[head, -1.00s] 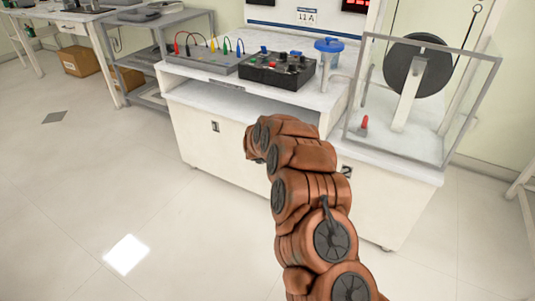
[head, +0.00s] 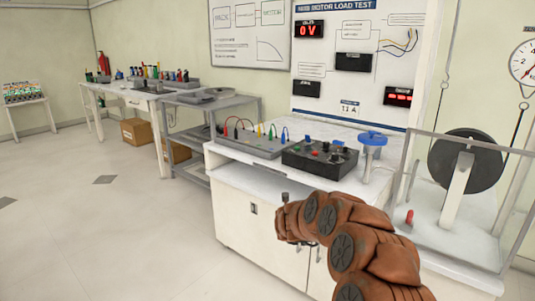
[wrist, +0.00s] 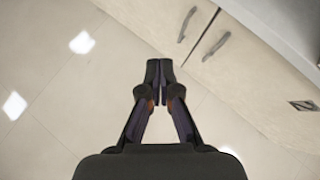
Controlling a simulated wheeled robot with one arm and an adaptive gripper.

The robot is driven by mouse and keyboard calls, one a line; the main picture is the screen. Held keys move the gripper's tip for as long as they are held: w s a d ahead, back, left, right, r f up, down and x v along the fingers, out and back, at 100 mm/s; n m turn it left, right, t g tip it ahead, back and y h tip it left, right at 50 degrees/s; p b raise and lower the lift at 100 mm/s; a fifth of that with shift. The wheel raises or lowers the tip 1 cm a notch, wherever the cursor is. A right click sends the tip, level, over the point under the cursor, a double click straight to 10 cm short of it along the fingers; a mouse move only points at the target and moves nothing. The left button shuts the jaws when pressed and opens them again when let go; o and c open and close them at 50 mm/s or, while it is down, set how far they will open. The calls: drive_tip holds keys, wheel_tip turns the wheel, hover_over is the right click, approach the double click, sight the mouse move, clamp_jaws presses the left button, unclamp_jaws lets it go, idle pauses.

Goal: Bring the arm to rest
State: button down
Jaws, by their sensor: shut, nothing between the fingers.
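My arm, in brown padded segments, reaches up from the lower right of the head view and ends in front of the white bench cabinet (head: 262,222). My gripper (wrist: 160,68) points down over the tiled floor in the wrist view. Its two dark fingers meet at the tips, with nothing between them. The cabinet doors with their handles lie at the upper right of that view, apart from the fingers. In the head view the gripper itself is mostly hidden by the arm.
On the bench stand a grey terminal box (head: 250,143) with coloured leads, a black control box (head: 320,158) and a blue-topped post (head: 372,143). A clear-walled guard around a black wheel (head: 465,160) is at right. The floor (head: 110,225) at left is free.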

drive_tip(key=s+a+r+n+g+y, duration=0.1)
drive_tip(key=s+a+r+n+y, duration=0.6)
drive_tip(key=s+a+r+n, duration=0.65)
drive_tip(key=s+d+n+g, duration=0.2)
drive_tip(key=s+n+g, duration=0.1)
drive_tip(key=s+n, duration=0.5)
drive_tip(key=s+d+f+n+g+h, duration=0.1)
drive_tip(key=s+d+n+g+h, duration=0.15)
drive_tip(key=s+d+n, duration=0.7)
drive_tip(key=s+d+f+g+h, duration=0.25)
drive_tip(key=s+d, duration=0.25)
drive_tip(key=s, duration=1.1)
drive_tip(key=s+d+f+n+g+h, duration=0.1)
drive_tip(key=s+d+n+g, duration=0.35)
drive_tip(key=s+d, duration=0.6)
drive_tip(key=s+a+r+t+p, duration=0.1)
drive_tip(key=r+p, duration=0.9)
drive_tip(key=r, duration=0.1)
drive_tip(key=s+a+r+p, duration=0.2)
drive_tip(key=r+p, duration=0.9)
drive_tip(key=r, duration=0.1)
drive_tip(key=shift+s+t, duration=0.3)
drive_tip(key=shift+t, duration=0.05)
drive_tip(key=shift+a, duration=0.1)
